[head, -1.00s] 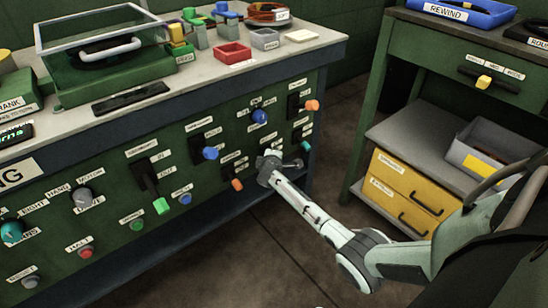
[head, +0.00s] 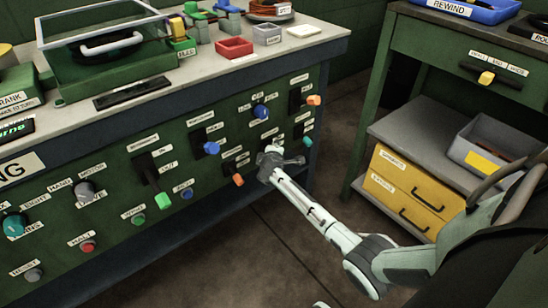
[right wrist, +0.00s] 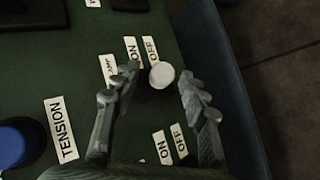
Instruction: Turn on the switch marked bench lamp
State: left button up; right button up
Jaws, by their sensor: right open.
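A green switch panel (head: 110,225) forms the front of the workbench, with several labelled levers and knobs. My right gripper (head: 270,158) is at the panel's lower right in the head view and covers the control there. In the right wrist view my right gripper (right wrist: 158,76) is open, its fingers on either side of a pale round lever knob (right wrist: 161,75). ON and OFF labels (right wrist: 140,49) lie beside the knob. A nearby name label (right wrist: 108,69) is partly hidden by a finger, so I cannot confirm it reads bench lamp. Contact with the knob is unclear.
An orange-tipped lever (head: 238,180) is close left of my gripper, and a blue knob (head: 261,111) is above it. A TENSION label (right wrist: 61,130) and blue knob (right wrist: 18,143) are at the wrist view's left. Open floor (head: 270,260) lies below; a green cabinet (head: 395,75) stands right.

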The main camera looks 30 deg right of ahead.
jog(key=v, duration=1)
dwell(0.4)
